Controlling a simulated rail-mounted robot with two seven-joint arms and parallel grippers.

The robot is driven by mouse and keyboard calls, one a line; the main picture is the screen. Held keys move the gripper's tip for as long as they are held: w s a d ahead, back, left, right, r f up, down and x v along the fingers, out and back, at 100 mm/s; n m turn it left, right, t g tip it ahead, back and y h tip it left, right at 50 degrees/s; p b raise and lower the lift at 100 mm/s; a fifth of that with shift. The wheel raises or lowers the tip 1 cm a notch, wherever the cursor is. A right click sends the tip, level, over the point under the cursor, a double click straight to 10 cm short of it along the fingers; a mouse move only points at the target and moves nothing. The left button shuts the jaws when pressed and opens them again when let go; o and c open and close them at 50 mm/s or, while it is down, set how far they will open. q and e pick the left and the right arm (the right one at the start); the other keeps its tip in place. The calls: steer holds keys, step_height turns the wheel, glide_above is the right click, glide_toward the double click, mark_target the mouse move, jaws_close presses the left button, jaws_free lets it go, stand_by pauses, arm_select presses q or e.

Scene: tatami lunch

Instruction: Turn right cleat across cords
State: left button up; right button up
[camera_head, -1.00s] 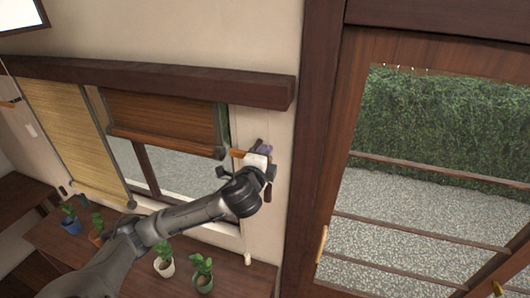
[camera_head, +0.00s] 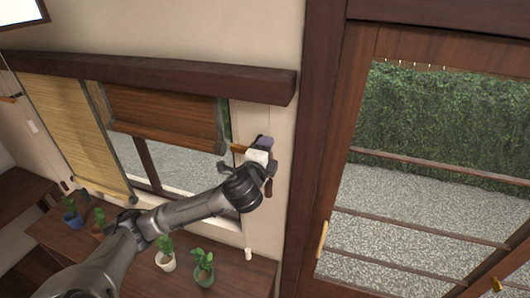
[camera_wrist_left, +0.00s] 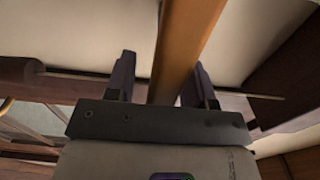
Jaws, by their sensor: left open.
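The right cleat (camera_head: 238,149) is an orange-brown wooden bar on the wall strip right of the window; its left end shows beside my left gripper. In the left wrist view the bar (camera_wrist_left: 185,35) runs down from the top edge, between the two fingers, with visible gaps on both sides. My left gripper (camera_head: 261,150) is open, with its dark purple fingers (camera_wrist_left: 162,80) on either side of the bar. The gripper hides the cleat's middle. A white cord pull (camera_head: 248,253) hangs below; the cords at the cleat are mostly hidden. My right gripper is not in view.
A dark wooden rail (camera_head: 150,80) juts out above the window. A brown blind (camera_head: 165,105) hangs close left of the gripper. Potted plants, including a green pot (camera_head: 204,275), stand on the shelf below. A door post (camera_head: 310,150) rises at the right.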

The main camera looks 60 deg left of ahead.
arm_select(q)
steer(key=p+v, duration=0.7)
steer(key=v, duration=0.6)
steer(key=shift+s+d+p, duration=0.2)
steer(key=shift+s+p, duration=0.1)
steer(key=shift+p, duration=0.05)
stand_by(0.6)
